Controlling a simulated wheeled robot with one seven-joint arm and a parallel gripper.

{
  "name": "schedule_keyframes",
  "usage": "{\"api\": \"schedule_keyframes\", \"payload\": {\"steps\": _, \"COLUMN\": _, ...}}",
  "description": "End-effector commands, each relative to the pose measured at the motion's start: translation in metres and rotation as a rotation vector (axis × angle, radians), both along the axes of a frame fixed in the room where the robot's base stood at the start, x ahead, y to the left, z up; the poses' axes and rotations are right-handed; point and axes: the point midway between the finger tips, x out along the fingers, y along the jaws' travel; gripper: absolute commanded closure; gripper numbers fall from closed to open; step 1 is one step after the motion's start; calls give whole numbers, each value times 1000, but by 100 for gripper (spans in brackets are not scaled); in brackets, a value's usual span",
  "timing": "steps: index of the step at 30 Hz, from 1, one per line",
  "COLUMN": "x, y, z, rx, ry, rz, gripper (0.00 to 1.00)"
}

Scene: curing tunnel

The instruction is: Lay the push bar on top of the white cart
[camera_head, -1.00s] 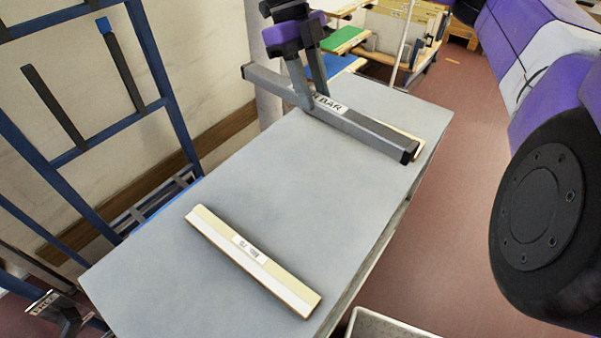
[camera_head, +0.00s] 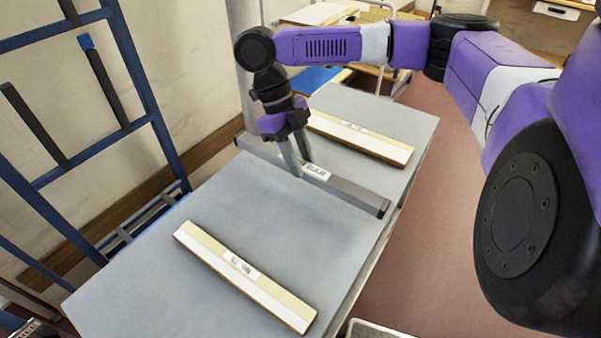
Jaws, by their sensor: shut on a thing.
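The push bar (camera_head: 352,193) is a long grey bar with a white label on its side. My gripper (camera_head: 300,162) is shut on it near its middle, from above. The bar lies level across a grey-topped cart (camera_head: 210,293), between two cream bars, at or just above the surface; I cannot tell if it touches. Its far left end reaches the cart's left edge and its right end is near the right edge. The cart top looks light grey with a pale side edge; no other clearly white cart shows.
A near cream bar (camera_head: 260,291) and a far cream bar (camera_head: 372,141), both labelled, lie on the cart top. A blue metal rack (camera_head: 148,82) stands at the left by the wall. A pale bin (camera_head: 375,329) shows at the bottom edge. Red floor at right is clear.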

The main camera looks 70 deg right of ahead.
Motion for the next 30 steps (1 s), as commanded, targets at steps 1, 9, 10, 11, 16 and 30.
{"api": "schedule_keyframes", "payload": {"steps": 1, "x": 0, "y": 0, "z": -2, "rx": 0, "ry": 0, "rz": 0, "gripper": 100}}
{"api": "schedule_keyframes", "payload": {"steps": 9, "x": 0, "y": 1, "z": -34, "rx": 1, "ry": 2, "rz": 2, "gripper": 100}}
{"api": "schedule_keyframes", "payload": {"steps": 10, "x": 0, "y": 1, "z": -38, "rx": 1, "ry": 3, "rz": 2, "gripper": 100}}
{"api": "schedule_keyframes", "payload": {"steps": 11, "x": 0, "y": 1, "z": -41, "rx": 1, "ry": 2, "rz": 2, "gripper": 100}}
{"api": "schedule_keyframes", "payload": {"steps": 16, "x": 0, "y": 0, "z": -43, "rx": 0, "ry": 0, "rz": 1, "gripper": 100}}
{"api": "schedule_keyframes", "payload": {"steps": 30, "x": 0, "y": 0, "z": -43, "rx": 0, "ry": 0, "rz": 1, "gripper": 47}}
